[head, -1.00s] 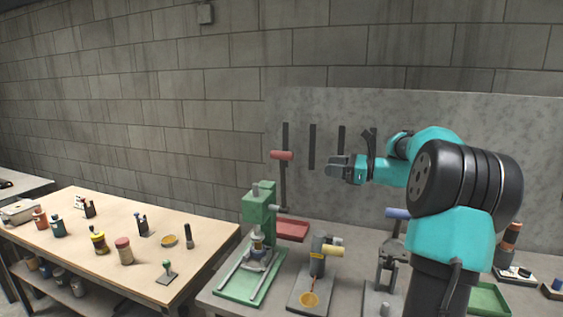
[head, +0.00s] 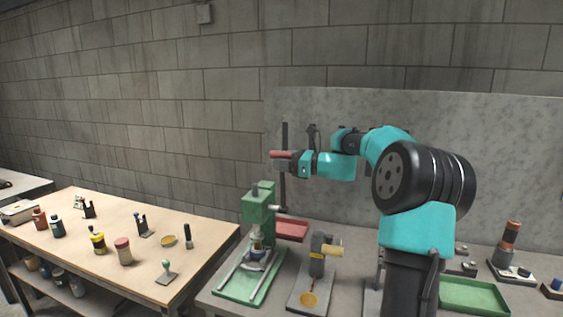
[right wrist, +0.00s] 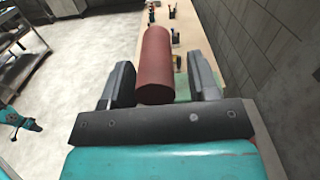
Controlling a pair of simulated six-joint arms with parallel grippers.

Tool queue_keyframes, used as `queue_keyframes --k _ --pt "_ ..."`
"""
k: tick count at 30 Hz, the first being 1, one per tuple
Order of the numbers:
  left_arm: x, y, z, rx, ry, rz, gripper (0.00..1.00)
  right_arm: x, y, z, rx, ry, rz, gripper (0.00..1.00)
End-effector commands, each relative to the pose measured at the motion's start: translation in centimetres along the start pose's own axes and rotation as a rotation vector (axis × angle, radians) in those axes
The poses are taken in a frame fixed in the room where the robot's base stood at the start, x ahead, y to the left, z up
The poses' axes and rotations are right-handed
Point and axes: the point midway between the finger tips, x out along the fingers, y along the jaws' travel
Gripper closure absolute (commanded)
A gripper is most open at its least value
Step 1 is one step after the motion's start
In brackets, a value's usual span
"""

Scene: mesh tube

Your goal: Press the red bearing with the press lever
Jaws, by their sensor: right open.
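The green press (head: 258,212) stands on the bench, with its dark lever bar (head: 283,188) rising behind it. A red cylindrical handle (right wrist: 155,62) is at the lever's top. My right gripper (head: 287,155) is at the handle, with its open fingers on either side; the right wrist view shows the handle between them with gaps. A small part (head: 257,241) sits under the press ram; I cannot make out whether it is the red bearing. My left gripper does not show.
A wooden table (head: 205,250) with bottles is at left.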

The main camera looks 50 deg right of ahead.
Motion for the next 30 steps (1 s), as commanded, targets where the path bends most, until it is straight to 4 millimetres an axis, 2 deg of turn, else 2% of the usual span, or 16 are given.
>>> queue_keyframes --k 4,12,27,30 --pt "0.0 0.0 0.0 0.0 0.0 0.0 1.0 0.77 0.05 0.02 0.0 0.0 0.001 0.45" --pt "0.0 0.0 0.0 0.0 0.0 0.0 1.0 0.8 0.03 0.0 0.0 0.0 0.001 0.46" --pt "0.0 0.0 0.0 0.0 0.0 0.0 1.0 0.77 0.03 0.0 0.0 0.0 0.0 0.94" --pt "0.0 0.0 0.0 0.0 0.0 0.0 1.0 0.77 0.03 -0.01 0.0 0.0 0.001 1.0"
